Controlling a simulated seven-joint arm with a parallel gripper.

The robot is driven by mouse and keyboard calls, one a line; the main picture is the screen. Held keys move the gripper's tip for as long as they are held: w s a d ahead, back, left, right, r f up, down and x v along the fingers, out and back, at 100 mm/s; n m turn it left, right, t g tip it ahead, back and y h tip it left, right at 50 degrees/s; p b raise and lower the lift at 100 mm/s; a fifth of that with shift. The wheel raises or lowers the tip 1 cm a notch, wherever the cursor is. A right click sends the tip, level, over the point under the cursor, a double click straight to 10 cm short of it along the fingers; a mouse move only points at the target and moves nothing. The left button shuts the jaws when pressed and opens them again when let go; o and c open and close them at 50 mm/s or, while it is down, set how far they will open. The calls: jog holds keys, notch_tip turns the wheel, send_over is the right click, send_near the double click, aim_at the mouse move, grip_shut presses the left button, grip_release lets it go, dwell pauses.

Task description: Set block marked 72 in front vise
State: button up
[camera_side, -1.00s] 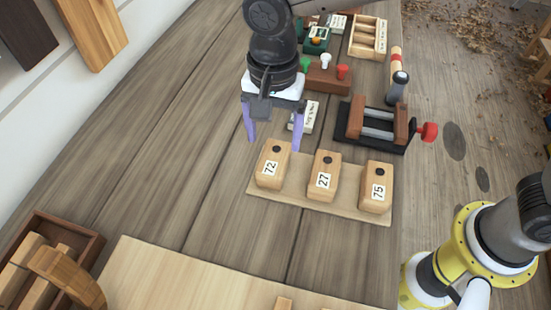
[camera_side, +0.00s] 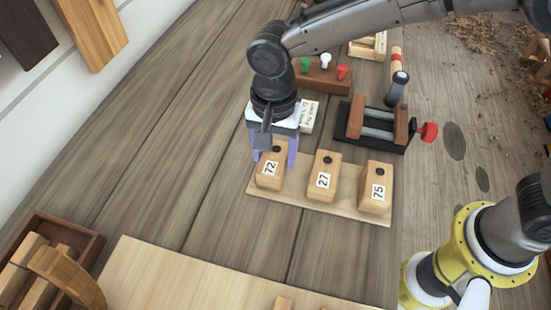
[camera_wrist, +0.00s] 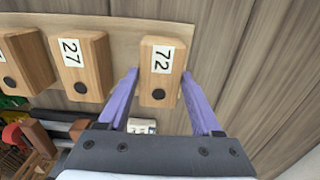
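The block marked 72 (camera_side: 270,171) is a wooden block with a white label and a dark spot, standing at the left end of a pale board (camera_side: 315,202). My gripper (camera_side: 273,160) is open, its purple fingers on either side of that block's far end in the side view. In the wrist view, block 72 (camera_wrist: 160,65) lies between the spread fingers (camera_wrist: 160,90), with gaps showing on both sides. The front vise (camera_side: 376,124), with wooden jaws, a dark base and a red knob, stands behind and to the right; its jaws are apart and nothing shows between them.
Blocks marked 27 (camera_side: 323,177) and 75 (camera_side: 376,187) stand on the same board. A rack with coloured pegs (camera_side: 322,77) and a white label card (camera_side: 309,115) are behind.

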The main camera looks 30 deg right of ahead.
jog(key=c, duration=0.9)
jog(key=shift+r, duration=3.05)
jog(key=w+d+r, duration=0.2)
jog(key=d, duration=1.1)
send_over(376, 126)
jog(key=shift+d+f, duration=0.1)
jog(key=shift+f, duration=2.75)
